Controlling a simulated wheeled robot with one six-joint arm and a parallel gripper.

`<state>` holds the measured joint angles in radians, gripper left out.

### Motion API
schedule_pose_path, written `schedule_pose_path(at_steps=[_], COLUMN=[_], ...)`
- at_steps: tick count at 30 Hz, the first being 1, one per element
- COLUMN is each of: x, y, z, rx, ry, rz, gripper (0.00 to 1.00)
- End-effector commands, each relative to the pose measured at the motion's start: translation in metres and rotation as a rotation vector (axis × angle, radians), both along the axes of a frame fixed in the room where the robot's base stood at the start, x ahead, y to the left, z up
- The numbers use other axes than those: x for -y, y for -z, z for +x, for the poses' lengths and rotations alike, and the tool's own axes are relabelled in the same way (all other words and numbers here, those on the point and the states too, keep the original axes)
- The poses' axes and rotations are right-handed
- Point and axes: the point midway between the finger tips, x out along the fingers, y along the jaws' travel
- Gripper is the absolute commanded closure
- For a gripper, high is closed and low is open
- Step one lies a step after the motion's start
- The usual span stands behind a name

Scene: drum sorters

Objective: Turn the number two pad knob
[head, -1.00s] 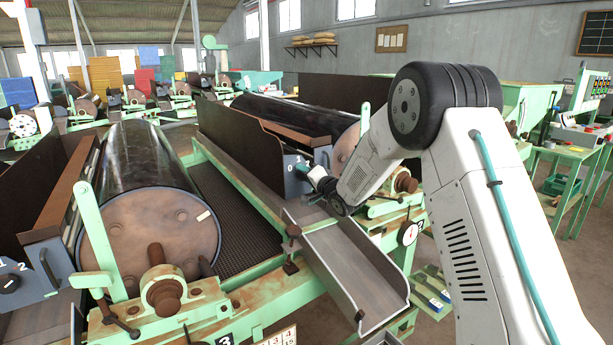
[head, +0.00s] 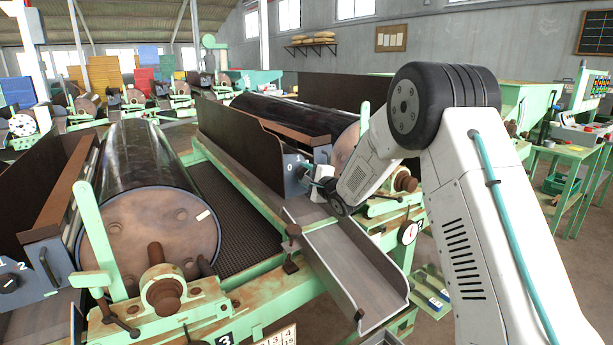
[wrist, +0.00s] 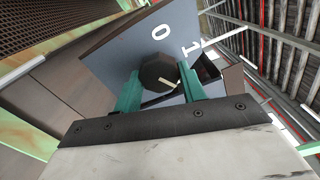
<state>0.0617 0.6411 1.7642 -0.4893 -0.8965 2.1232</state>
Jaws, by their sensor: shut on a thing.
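The pad's blue-grey panel (head: 292,182) is on the middle drum machine, at the lower end of its brown side wall. The wrist view shows the panel (wrist: 125,62) close up with white marks 0 and 1. Its dark, many-sided knob (wrist: 157,70) has a pale pointer line angled toward the lower right. My gripper (wrist: 160,88) has its teal fingers on both sides of the knob, shut on it. In the head view my gripper (head: 312,183) is at the panel and hides the knob.
A sloping metal chute (head: 345,265) lies just below my gripper. A dark drum (head: 140,175) on a green frame is at the left, near another panel (head: 20,275) with its own knob. A black lever (wrist: 207,68) sits beside the held knob.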

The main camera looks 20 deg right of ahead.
Motion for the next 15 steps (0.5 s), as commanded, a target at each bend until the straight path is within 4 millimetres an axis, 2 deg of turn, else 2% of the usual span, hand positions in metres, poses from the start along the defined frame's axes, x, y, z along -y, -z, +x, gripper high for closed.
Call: schedule_pose_path(at_steps=[15], x=[0.0008], y=[0.0022], z=[-0.0005], rx=[-0.021], ry=[0.002], rz=[0.054], gripper=[0.82])
